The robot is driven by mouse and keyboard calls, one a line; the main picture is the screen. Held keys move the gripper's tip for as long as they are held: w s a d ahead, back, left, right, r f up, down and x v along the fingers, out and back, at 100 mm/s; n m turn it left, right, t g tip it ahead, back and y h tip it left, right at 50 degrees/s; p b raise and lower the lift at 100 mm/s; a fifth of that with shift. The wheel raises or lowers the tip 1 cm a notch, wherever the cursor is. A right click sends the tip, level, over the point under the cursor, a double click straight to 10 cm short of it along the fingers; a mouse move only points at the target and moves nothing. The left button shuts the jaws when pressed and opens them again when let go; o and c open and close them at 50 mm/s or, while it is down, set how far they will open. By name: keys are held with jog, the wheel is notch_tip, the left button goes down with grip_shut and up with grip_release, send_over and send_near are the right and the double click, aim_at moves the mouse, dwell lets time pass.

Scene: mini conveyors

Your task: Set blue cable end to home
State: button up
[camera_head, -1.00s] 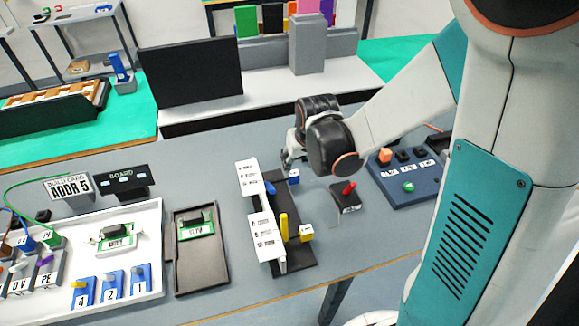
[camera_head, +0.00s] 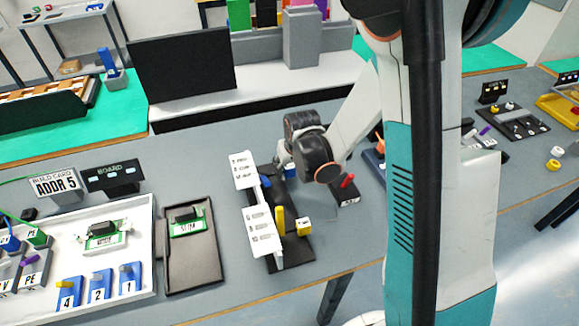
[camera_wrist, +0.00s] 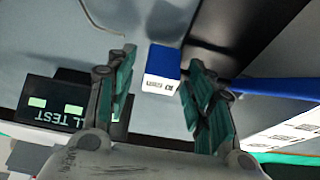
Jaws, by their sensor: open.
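A blue-and-white block, which looks like the blue cable end, lies between my gripper's fingertips in the wrist view (camera_wrist: 163,68). Its white face carries a small label. In the head view it is mostly hidden by my gripper (camera_head: 287,160). My gripper also shows in the wrist view (camera_wrist: 159,60), with its two teal fingers apart on either side of the block. I cannot tell whether they touch it. A blue lever (camera_head: 265,182) stands at the white labelled panel (camera_head: 259,227) of a black fixture; it seems to be the blue bar in the wrist view (camera_wrist: 275,87). No home label is readable.
A yellow lever (camera_head: 280,220) and a yellow-and-white block (camera_head: 304,227) are on the fixture's near part. A dark tray (camera_head: 211,272) lies left. The table in front of the box is clear.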

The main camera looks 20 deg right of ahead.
grip_shut()
jog(key=shift+a, duration=1.6)
jog(key=shift+c, duration=2.2)
grip_release()
jog(key=o, duration=0.4)
jog(key=shift+a, duration=0.1)
jog(key=shift+o, duration=0.2)
